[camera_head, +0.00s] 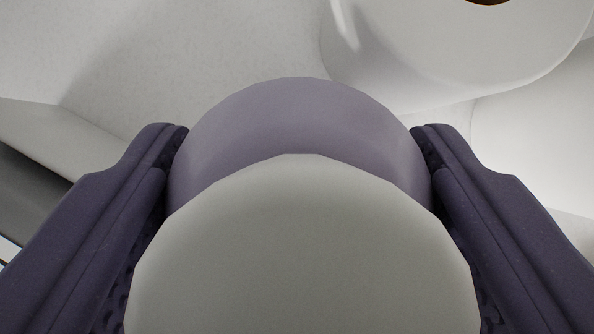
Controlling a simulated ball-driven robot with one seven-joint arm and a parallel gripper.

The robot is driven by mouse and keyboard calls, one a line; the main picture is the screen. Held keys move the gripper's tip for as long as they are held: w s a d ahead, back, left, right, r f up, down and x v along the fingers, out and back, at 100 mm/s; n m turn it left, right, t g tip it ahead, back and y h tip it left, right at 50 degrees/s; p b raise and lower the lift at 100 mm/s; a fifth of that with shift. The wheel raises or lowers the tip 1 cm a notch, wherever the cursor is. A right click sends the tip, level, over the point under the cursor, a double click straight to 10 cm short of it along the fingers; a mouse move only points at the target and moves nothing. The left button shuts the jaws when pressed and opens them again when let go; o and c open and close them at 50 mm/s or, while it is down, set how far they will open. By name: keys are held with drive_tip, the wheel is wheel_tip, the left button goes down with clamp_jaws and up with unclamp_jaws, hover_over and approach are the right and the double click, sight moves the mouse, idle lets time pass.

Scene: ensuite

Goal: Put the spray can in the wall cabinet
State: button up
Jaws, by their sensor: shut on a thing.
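The spray can (300,120) fills the middle of the camera view, seen from its end. It has a purple-grey body and a large pale rounded cap (305,245) toward the camera. My gripper (298,150) is shut on the spray can, with one dark purple finger against each side of the body. The can's far end is hidden behind its own body. The wall cabinet cannot be made out in this view.
A white rounded object (450,45) with a brown spot on top, perhaps a paper roll, stands close behind the can at the upper right. Another white curved surface (540,130) is at the right edge. A pale ledge (60,145) with a dark gap below lies at the left.

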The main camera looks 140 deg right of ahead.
drive_tip(key=shift+r, duration=0.1)
drive_tip(key=o, duration=1.6)
drive_tip(key=p+v, duration=0.5)
drive_tip(key=v, duration=0.6)
drive_tip(key=shift+s+d+r, duration=0.15)
drive_tip(key=shift+r, duration=0.1)
drive_tip(key=shift+c, duration=0.3)
drive_tip(key=shift+s+d+r, duration=0.15)
drive_tip(key=shift+r, duration=0.05)
drive_tip(key=shift+c, duration=0.8)
